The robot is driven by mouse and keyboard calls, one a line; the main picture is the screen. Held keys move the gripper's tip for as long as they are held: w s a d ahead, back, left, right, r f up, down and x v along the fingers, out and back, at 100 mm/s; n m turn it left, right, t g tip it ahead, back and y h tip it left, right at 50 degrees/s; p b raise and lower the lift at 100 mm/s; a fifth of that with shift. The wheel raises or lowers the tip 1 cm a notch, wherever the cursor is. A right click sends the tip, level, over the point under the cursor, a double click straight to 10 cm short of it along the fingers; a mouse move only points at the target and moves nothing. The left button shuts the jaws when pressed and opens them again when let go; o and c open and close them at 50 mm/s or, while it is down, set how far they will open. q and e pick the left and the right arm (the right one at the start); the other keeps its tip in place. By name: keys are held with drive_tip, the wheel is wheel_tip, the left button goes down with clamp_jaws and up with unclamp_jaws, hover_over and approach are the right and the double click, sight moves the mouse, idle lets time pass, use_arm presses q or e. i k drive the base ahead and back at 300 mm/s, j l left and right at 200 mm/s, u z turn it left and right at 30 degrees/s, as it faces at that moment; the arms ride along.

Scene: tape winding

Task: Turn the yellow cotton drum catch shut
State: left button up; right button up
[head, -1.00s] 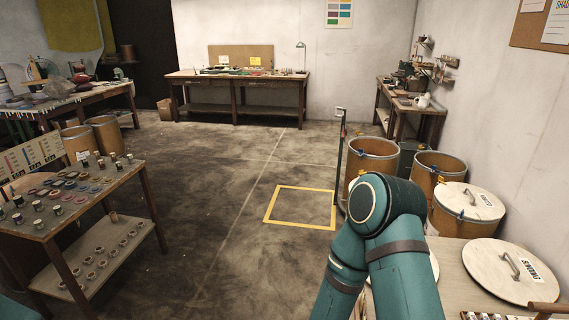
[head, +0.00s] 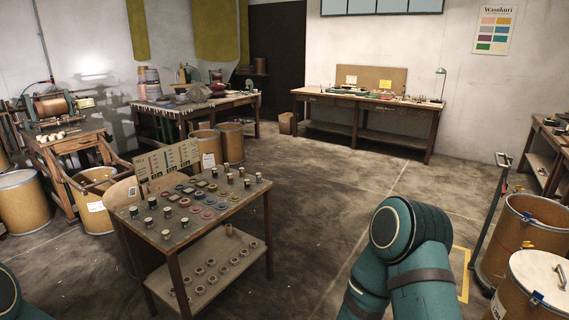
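Fibre drums stand at the right edge. The open brown drum (head: 514,258) shows a small orange-yellow patch (head: 527,244) on its near side, perhaps a catch; it is too small to tell whether it is shut. A lidded drum (head: 512,302) in front of it, cut off by the frame, has a blue catch (head: 537,297). I cannot read which drum is for cotton. My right arm shows as a bent teal elbow at the bottom right, and a bit of my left arm shows in the bottom left corner. Neither gripper is in view.
A sample table (head: 190,222) with spools stands close at the left. More drums (head: 22,205) stand behind it. A green upright post (head: 488,215) stands beside the open drum, near yellow floor tape (head: 464,262). The middle floor (head: 335,200) is clear.

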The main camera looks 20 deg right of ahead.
sight(525, 244)
drive_tip(key=i+z, duration=0.45)
drive_tip(key=i+j+z, duration=0.3)
drive_tip(key=i+z, duration=0.15)
drive_tip(key=i, duration=0.15)
drive_tip(key=i+l+z, duration=0.1)
drive_tip(key=i+z, duration=0.25)
drive_tip(key=i, duration=0.3)
drive_tip(key=i+z, duration=0.4)
drive_tip(key=i, duration=0.25)
drive_tip(key=i+z, duration=0.3)
drive_tip(key=i, duration=0.35)
drive_tip(key=i+j+z, duration=0.3)
drive_tip(key=i, duration=0.35)
drive_tip(key=i+l+z, duration=0.1)
drive_tip(key=i+z, duration=0.55)
drive_tip(key=i+j+z, duration=0.1)
drive_tip(key=i+z, duration=0.25)
drive_tip(key=i, duration=0.15)
drive_tip(key=z, duration=1.6)
drive_tip(key=i+j, duration=0.05)
drive_tip(key=j, duration=0.05)
